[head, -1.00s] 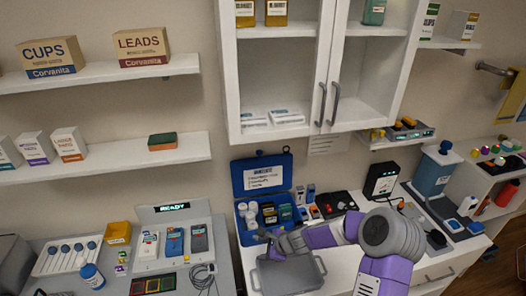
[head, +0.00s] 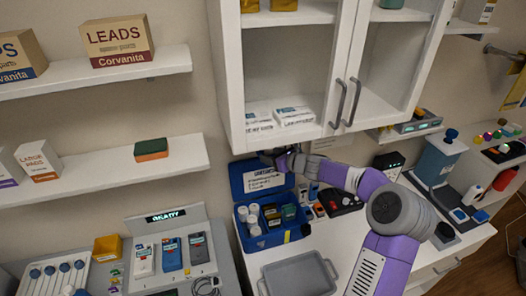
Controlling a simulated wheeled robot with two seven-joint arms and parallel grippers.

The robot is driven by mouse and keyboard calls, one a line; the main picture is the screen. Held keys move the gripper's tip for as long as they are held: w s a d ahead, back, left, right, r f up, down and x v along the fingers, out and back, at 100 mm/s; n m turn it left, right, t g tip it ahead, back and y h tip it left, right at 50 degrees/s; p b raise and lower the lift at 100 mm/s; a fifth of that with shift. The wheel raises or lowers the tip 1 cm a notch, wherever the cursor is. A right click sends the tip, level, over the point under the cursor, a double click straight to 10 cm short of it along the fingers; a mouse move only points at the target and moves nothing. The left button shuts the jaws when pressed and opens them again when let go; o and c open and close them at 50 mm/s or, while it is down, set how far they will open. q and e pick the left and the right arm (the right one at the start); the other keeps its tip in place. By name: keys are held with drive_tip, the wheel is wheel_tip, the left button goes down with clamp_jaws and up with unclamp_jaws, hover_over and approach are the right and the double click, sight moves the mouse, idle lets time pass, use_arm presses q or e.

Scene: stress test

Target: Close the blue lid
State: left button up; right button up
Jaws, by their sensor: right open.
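The blue lid (head: 238,181) stands open and upright at the back of a blue case (head: 259,244) on the white counter. A white printed label (head: 263,179) is on the lid's inner face. The case holds white-capped bottles (head: 253,220) and several dark boxes (head: 289,212). My right gripper (head: 268,156) is open at the top edge of the lid, small in the head view; I cannot tell whether it touches the lid. My right arm reaches in from the lower right, passing right of the case. My left gripper is not in view.
A grey tray (head: 300,276) lies in front of the case. A white cabinet (head: 226,90) hangs close above the lid. A black device with a red knob (head: 340,200) is right of the case. A station with several handheld devices (head: 172,254) stands to the left.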

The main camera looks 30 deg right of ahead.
drive_tip(key=p, duration=0.1)
hover_over(264, 166)
drive_tip(key=shift+f, duration=1)
drive_tip(key=shift+c, duration=0.5)
clamp_jaws()
